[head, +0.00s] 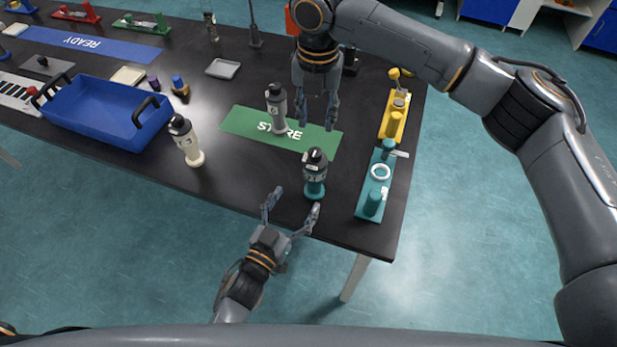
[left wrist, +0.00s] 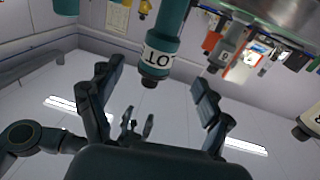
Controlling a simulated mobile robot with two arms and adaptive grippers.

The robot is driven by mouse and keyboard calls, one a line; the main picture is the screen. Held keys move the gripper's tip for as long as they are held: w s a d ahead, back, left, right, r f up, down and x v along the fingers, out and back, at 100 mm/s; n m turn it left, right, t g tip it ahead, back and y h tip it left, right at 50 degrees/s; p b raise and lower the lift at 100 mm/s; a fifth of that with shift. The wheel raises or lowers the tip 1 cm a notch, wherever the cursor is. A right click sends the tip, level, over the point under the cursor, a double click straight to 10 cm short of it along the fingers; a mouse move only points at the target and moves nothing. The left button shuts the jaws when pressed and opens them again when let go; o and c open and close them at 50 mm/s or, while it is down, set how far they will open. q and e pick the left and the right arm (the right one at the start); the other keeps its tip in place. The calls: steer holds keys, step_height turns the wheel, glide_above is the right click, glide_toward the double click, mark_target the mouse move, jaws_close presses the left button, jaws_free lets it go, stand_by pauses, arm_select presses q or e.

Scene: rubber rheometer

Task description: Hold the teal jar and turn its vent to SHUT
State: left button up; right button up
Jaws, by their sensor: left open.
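My left gripper (head: 294,204) is open, low at the front edge just left of the jar, and empty. My right gripper (head: 317,111) is open and empty, above and behind the jar, fingers pointing down.
A teal fixture (head: 366,204) and a yellow fixture (head: 390,127) lie right. A blue tray (head: 95,130) sits left. Table between cream and teal jars is clear.

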mark_target(310, 179)
arm_select(q)
steer(key=x, duration=1)
steer(key=shift+f, duration=0.1)
